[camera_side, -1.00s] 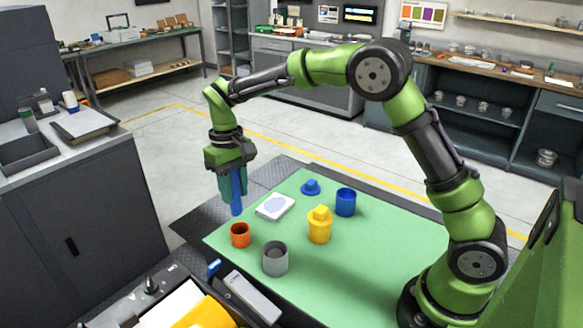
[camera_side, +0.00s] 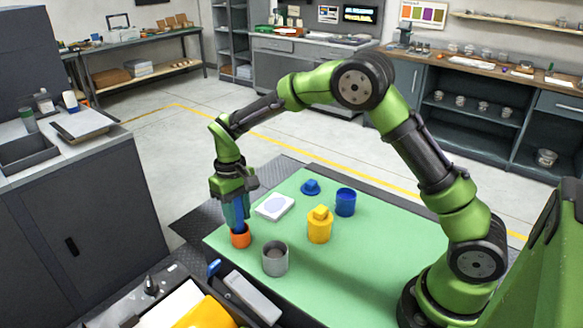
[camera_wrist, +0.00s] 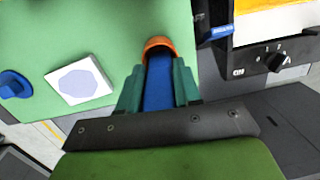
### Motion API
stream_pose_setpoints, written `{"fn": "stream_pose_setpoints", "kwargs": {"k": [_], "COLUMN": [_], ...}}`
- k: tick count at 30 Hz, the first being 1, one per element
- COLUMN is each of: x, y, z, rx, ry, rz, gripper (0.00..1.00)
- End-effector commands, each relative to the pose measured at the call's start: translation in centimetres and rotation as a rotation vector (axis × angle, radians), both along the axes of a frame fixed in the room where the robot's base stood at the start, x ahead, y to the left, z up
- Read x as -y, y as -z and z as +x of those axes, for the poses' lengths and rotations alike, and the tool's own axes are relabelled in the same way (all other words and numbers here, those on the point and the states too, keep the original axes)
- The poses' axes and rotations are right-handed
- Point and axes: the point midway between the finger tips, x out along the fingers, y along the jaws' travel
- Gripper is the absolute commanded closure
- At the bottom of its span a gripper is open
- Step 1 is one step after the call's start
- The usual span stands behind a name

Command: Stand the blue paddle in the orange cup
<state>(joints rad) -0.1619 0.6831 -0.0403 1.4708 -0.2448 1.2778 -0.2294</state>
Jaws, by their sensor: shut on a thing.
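My gripper (camera_side: 234,213) is shut on the blue paddle (camera_wrist: 158,85), its fingers on either side of it. In the side view the paddle (camera_side: 239,226) hangs upright, with its lower end at the mouth of the orange cup (camera_side: 241,239). The lower end appears to be inside the rim; how deep it goes is hidden. In the wrist view the orange cup's rim (camera_wrist: 158,41) shows just beyond the paddle's far end. The cup stands upright on the green mat (camera_side: 370,250).
A grey cup (camera_side: 275,259) stands close to the right of the orange cup. A white tile (camera_side: 275,207), a yellow container (camera_side: 319,225), a blue cup (camera_side: 345,202) and a blue lid (camera_side: 311,187) stand farther back. A grey device (camera_side: 250,298) lies at the front.

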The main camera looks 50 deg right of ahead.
Motion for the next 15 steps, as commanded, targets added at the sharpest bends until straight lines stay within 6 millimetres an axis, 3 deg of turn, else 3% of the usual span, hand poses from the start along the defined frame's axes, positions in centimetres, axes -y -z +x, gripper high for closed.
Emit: {"fn": "stream_pose_setpoints", "kwargs": {"k": [6,7,12,15], "x": [0.0,0.0,0.0,0.0], "y": [0.02,0.02,0.0,0.0], "z": [0.0,0.0,0.0,0.0], "rx": [0.0,0.0,0.0,0.0], "ry": [0.0,0.0,0.0,0.0], "rz": [0.0,0.0,0.0,0.0], "gripper": [0.97,0.64,0.38,0.37]}}
